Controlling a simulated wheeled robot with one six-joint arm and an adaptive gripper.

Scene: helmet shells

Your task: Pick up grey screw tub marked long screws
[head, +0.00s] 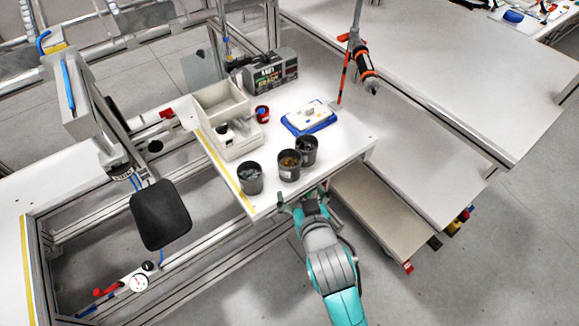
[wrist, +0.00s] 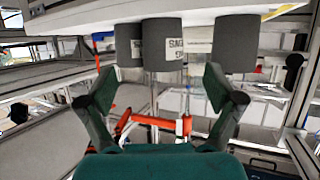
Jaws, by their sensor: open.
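Three grey screw tubs stand in a row near the front edge of the white table: a left tub (head: 251,180) with grey contents, a middle tub (head: 289,168) with brownish contents, and a right tub (head: 307,152) with dark contents. I cannot tell which is marked long screws. The wrist view is upside down; there the middle tub (wrist: 163,28) shows part of a white label, not fully readable, between the right tub (wrist: 130,48) and the left tub (wrist: 237,45). My gripper (head: 304,195) is open and empty, just off the table edge before the middle tub; its fingers also show in the wrist view (wrist: 158,88).
An orange-banded screwdriver (head: 364,66) hangs at upper right. A lower shelf (head: 380,205) lies right of my gripper.

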